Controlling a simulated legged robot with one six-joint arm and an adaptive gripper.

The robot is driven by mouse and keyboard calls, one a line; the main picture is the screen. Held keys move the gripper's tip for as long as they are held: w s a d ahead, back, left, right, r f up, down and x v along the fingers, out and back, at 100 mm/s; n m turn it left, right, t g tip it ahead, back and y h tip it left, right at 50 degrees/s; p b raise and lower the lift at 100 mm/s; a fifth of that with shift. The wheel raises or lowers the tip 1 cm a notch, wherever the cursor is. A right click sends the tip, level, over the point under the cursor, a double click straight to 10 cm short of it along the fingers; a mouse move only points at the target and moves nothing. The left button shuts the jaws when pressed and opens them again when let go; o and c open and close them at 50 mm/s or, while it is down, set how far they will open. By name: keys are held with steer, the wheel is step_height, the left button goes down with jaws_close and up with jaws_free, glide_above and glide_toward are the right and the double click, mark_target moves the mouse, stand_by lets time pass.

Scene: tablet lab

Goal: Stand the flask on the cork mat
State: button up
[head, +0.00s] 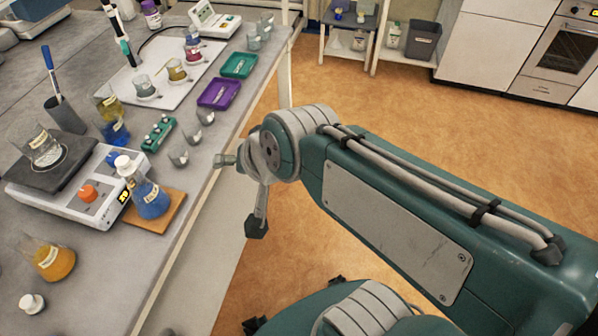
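A conical flask with blue liquid (152,201) and a white stopper stands upright on the square brown cork mat (176,207), near the bench's right edge. A second conical flask with orange liquid (52,261) stands on the bare bench at the lower left, unstoppered. My gripper (256,228) hangs beyond the bench edge, to the right of the mat and apart from both flasks. One dark fingertip shows clearly; the other finger cannot be made out, so its opening is unclear. I see nothing held in it.
A white hotplate unit (98,205) stands directly left of the mat, with a beaker on its dark plate. Small beakers, a green rack (160,132) and a purple tray (219,93) lie farther back. A loose white stopper (32,303) lies at the lower left.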

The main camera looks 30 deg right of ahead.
steer(key=s+d+n+g+h, duration=0.1)
steer(key=s+d+n+h, duration=0.2)
steer(key=d, duration=0.4)
steer(key=shift+s+d+f+n+g, duration=0.35)
steer(key=shift+s+n, duration=0.25)
steer(key=shift+s, duration=0.65)
steer(key=shift+r, duration=0.1)
